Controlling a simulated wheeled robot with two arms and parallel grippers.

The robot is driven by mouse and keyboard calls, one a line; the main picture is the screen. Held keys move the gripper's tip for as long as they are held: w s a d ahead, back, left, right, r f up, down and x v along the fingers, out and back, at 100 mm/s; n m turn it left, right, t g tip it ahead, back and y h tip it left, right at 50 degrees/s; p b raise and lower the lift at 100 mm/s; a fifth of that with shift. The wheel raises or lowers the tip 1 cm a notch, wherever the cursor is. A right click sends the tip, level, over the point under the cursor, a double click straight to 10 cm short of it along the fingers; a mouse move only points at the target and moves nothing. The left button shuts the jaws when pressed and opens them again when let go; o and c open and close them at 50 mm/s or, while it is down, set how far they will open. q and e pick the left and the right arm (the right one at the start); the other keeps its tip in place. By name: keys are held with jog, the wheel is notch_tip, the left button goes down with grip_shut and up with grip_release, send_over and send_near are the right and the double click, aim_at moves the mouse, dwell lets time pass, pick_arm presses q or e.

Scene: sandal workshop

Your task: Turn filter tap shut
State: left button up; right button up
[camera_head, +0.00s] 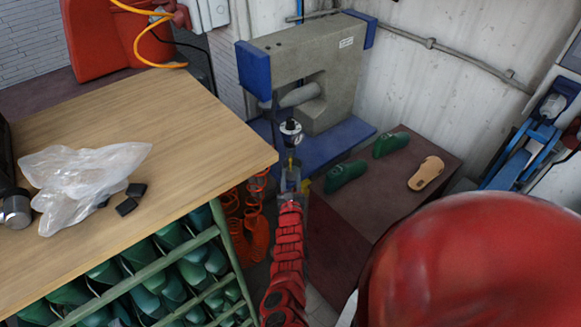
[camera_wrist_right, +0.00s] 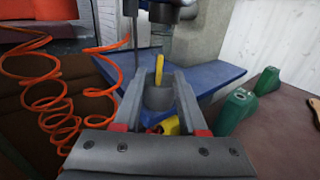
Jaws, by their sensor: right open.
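My right gripper (camera_head: 290,178) reaches forward at the middle of the head view, in front of the press. It is open, and its two fingers (camera_wrist_right: 160,82) show in the right wrist view. A grey cylindrical body (camera_wrist_right: 159,98) shows between the fingers. A narrow yellow lever (camera_wrist_right: 159,68), which looks like the tap, stands upright above that body. A second yellow piece (camera_wrist_right: 166,126) sits lower, near the finger bases. Contact between fingers and lever cannot be told. In the head view the yellow part (camera_head: 290,161) is tiny, below a black-and-white fitting (camera_head: 290,131). My left gripper is not in view.
A grey-and-blue press (camera_head: 315,60) stands behind. Green shoe lasts (camera_head: 346,175) and a tan sole (camera_head: 426,173) lie on a brown surface (camera_head: 360,220) to the right. Orange coiled hoses (camera_wrist_right: 55,95) hang left. A wooden bench (camera_head: 180,105) bears a plastic bag (camera_head: 80,175).

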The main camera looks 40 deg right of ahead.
jog(key=b+x, duration=0.1)
jog(key=x, duration=0.3)
jog(key=shift+w+d, duration=0.1)
grip_shut()
dwell(0.3)
